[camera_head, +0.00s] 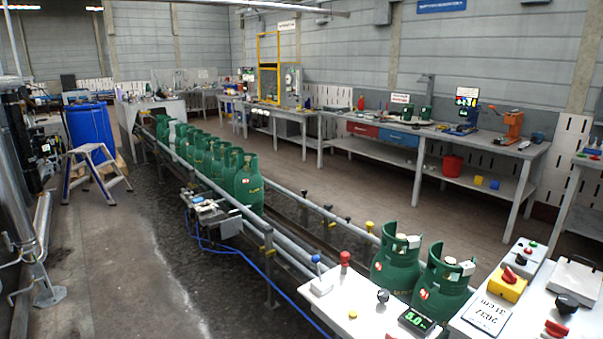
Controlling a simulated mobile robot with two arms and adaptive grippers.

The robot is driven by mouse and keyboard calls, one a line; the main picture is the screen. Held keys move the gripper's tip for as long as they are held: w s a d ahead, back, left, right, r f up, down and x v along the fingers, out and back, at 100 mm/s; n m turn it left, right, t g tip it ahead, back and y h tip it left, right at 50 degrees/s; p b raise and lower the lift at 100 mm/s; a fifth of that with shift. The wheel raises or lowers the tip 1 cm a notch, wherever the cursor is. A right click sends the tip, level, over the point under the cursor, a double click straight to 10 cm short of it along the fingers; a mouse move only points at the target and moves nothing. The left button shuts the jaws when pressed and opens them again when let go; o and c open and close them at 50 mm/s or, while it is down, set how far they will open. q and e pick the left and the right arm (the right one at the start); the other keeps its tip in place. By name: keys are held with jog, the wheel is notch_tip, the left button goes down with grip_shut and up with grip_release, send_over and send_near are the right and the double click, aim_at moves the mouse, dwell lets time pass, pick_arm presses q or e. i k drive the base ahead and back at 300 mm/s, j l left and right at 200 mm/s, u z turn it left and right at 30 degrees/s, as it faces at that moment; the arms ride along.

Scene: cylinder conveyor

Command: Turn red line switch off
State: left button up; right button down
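A red rotary switch (508,273) sits on a yellow plate (498,288) at the lower right. Another red knob (555,329) shows at the bottom right edge on a white panel (514,318). A red-topped lever (345,258) stands on the white console (347,300) to the left, beside a blue-topped lever (316,260). I cannot tell which of these is the line switch, nor whether any is on or off. Neither of my grippers shows in the head view.
Several green gas cylinders (249,186) line the conveyor; two more (397,262) stand behind the console. A digital display (416,320) reads about 5.0. A black knob (566,303) is at right. A step ladder (95,170) and blue drum (91,127) stand left on open floor.

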aim_at(508, 276)
jog(key=z, duration=1.3)
